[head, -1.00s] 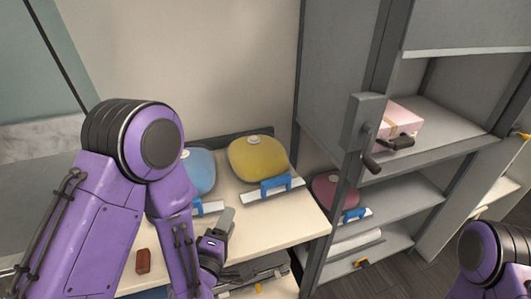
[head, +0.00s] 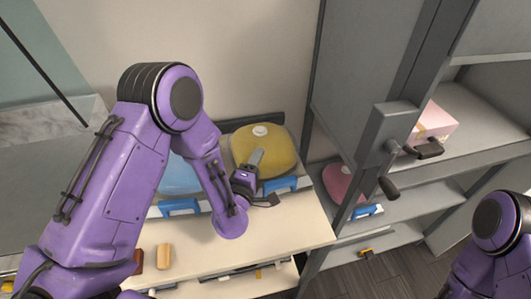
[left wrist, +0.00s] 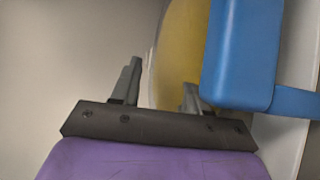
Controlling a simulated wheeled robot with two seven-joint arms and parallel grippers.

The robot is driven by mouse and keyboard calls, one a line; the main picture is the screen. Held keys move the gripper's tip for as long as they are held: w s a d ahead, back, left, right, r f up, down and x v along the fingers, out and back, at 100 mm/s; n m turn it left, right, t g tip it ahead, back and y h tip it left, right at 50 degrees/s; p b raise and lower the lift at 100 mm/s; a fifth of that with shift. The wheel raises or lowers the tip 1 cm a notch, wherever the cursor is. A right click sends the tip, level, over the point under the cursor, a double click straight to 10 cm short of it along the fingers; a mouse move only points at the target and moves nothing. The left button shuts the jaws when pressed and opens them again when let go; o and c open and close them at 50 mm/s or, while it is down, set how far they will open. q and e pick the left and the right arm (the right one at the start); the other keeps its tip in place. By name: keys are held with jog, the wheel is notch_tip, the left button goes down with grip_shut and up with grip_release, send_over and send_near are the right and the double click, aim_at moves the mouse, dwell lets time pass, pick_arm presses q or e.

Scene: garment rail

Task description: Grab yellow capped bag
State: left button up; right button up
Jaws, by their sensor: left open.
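The yellow bag (head: 277,140) with a white cap (head: 260,131) stands at the back of the pale shelf. A blue handle-shaped part (head: 281,185) is at its front. My left gripper (head: 265,177) is open and empty in front of the bag, overlapping its lower left part in the head view. In the left wrist view my left gripper (left wrist: 160,85) has its fingers apart, with the yellow bag (left wrist: 182,45) beyond them and the blue part (left wrist: 240,50) large at right. I cannot tell whether the fingers touch the bag. My right gripper is out of view.
A light blue bag (head: 177,176) stands just left of the yellow one, partly behind my arm. A pink-red bag (head: 337,180) and a pink box (head: 436,121) sit in the grey cabinet at right. A tan block (head: 164,256) lies near the shelf front.

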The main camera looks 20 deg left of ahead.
pick_arm(q)
jog(key=shift+w+r, duration=0.1)
jog(key=shift+w, duration=1.05)
jog(key=shift+s+d, duration=0.1)
grip_shut()
dwell(0.3)
